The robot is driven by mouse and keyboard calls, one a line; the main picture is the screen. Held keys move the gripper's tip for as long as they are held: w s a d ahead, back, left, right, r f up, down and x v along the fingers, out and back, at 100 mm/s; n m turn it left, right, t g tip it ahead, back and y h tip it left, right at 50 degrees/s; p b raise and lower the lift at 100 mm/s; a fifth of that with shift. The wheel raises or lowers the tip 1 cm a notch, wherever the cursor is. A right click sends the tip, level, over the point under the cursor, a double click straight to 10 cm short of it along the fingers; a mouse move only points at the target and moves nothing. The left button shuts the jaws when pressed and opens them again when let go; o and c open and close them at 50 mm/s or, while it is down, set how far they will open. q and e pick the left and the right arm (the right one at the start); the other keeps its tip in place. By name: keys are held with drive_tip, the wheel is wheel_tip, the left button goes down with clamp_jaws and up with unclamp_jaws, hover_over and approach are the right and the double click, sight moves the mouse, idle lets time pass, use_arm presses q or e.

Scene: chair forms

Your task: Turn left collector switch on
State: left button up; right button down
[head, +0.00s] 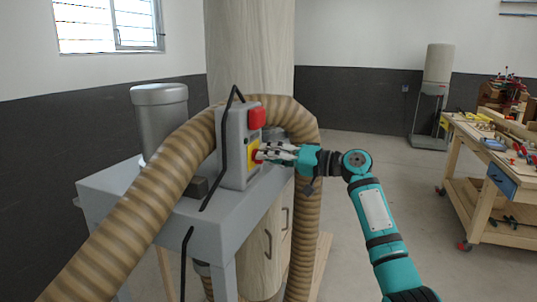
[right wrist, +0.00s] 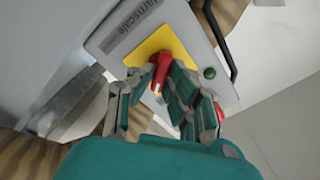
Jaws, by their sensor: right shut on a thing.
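The collector's grey switch box (head: 232,150) stands on the grey machine top. A large red button (head: 257,117) is on its upper part. A yellow plate (head: 254,157) lies lower on its face, partly hidden by my right gripper (head: 264,154). In the right wrist view, a red rotary switch (right wrist: 161,72) sits on the yellow plate (right wrist: 178,43). My right gripper (right wrist: 160,84) is shut on the red switch, with fingers on both sides of it. A small green light or button (right wrist: 209,73) is beside the plate. My left gripper is not in view.
A tan ribbed hose (head: 150,205) arches over the grey collector base (head: 240,215). A black cable or handle (head: 224,140) runs along the box. A wooden workbench (head: 490,160) with tools and another collector (head: 437,75) stand at right. The floor between is clear.

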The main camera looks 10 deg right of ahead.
drive_tip(key=shift+m+p, duration=1.4)
drive_tip(key=shift+m, duration=2)
drive_tip(key=shift+f, duration=0.1)
drive_tip(key=c, duration=1.3)
unclamp_jaws()
drive_tip(key=shift+w+d, duration=0.1)
drive_tip(key=shift+c, duration=0.2)
drive_tip(key=shift+d, duration=0.1)
drive_tip(key=v, duration=1.2)
